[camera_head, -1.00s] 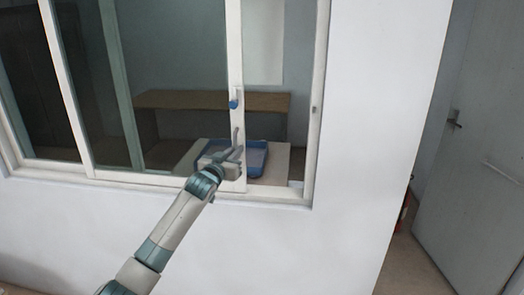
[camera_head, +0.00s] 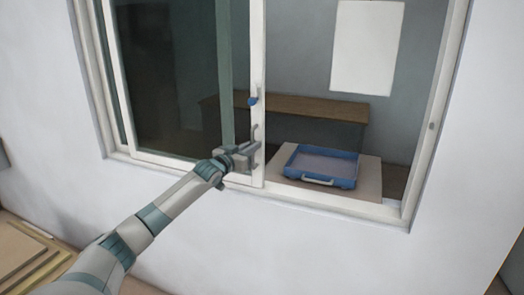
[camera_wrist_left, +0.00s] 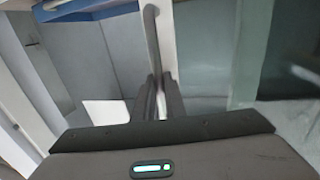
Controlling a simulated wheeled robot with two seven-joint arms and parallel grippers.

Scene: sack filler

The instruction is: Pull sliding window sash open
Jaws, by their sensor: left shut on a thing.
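The sliding window sash (camera_head: 258,60) has a white upright edge and dark glass, and stands part way along its frame with a wide opening to its right. A grey bar handle (camera_wrist_left: 152,35) runs along the sash edge. My left gripper (camera_head: 253,150) is at the lower part of this edge, shut on the handle. In the left wrist view its two fingers (camera_wrist_left: 157,98) lie on either side of the bar. A small blue latch knob (camera_head: 252,101) sits higher on the sash edge. My right gripper is not in view.
Through the opening, a blue tray (camera_head: 322,168) rests on a light board, with a brown bench (camera_head: 300,106) behind. The white window frame (camera_head: 432,125) bounds the opening on the right. Boards (camera_head: 22,250) lie at the lower left.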

